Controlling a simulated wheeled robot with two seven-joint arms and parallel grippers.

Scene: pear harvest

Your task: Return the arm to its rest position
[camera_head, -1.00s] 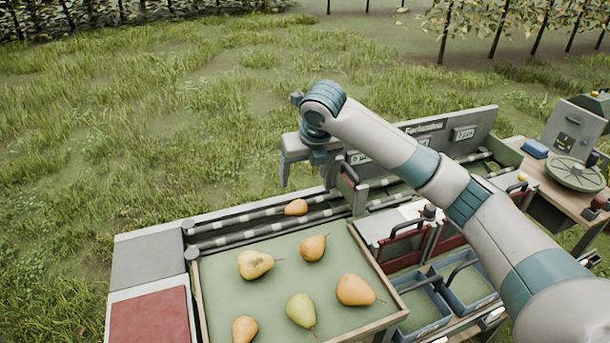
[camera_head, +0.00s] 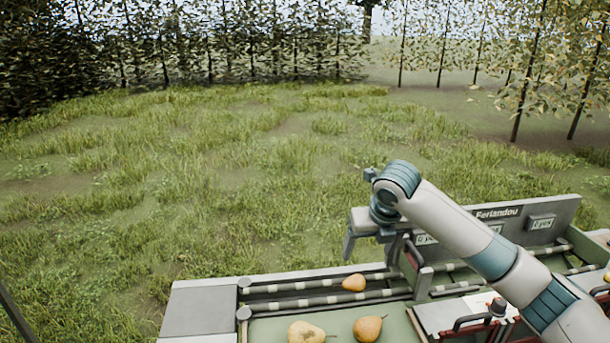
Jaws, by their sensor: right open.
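My right arm comes in from the lower right. Its gripper (camera_head: 370,250) is open and empty, pointing down above the sorting bench's roller lane. A yellow-orange pear (camera_head: 353,282) lies on the lane just below and slightly left of it, apart from the fingers. The far finger is partly hidden against the bench. My left gripper is out of view.
A signed back panel (camera_head: 560,215) stands behind the lane, right of the gripper. Open grass (camera_head: 180,200) lies beyond.

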